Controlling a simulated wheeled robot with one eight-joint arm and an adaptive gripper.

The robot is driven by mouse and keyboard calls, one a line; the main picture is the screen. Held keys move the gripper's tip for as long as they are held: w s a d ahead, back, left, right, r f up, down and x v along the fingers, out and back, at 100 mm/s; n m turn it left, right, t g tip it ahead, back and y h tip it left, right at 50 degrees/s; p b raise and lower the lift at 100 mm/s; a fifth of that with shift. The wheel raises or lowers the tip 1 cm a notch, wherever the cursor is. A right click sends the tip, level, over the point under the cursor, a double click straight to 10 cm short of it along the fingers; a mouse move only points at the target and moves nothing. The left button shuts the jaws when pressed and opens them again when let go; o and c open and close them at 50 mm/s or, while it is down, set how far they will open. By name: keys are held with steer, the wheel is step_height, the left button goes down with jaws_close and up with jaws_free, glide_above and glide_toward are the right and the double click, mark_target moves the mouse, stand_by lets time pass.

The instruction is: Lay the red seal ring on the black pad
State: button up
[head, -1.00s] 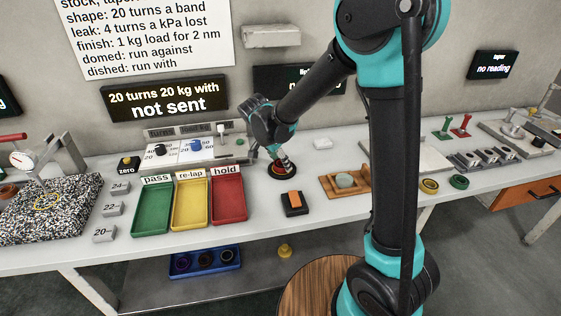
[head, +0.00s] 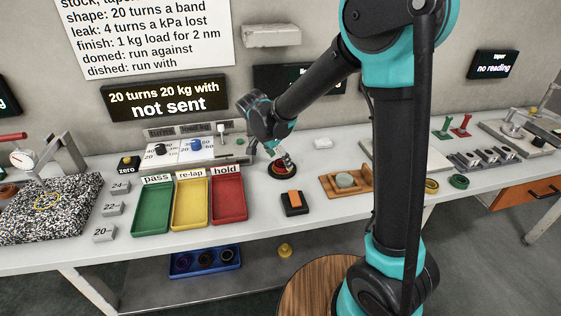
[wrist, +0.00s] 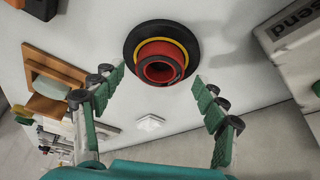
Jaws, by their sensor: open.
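The red seal ring (wrist: 161,64) lies on the round black pad (wrist: 134,45), inside a yellow circle, in the wrist view. In the head view the ring (head: 279,170) and pad (head: 283,176) are on the bench right of the red hold tray, partly behind my fingers. My gripper (wrist: 158,95) is open, with one finger on each side of the picture and nothing between the fingertips. In the head view my gripper (head: 285,160) is just above the ring. The wrist view shows the ring ahead of the fingertips, apart from them.
The green (head: 152,209), yellow (head: 191,204) and red (head: 229,200) trays stand to the left. A black block with an orange top (head: 294,203) sits in front of the pad. A wooden holder with a pale disc (head: 344,181) is to the right. A control panel (head: 191,149) stands behind.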

steer(key=v, duration=1)
steer(key=shift+s+r, duration=0.15)
steer(key=shift+r, duration=0.15)
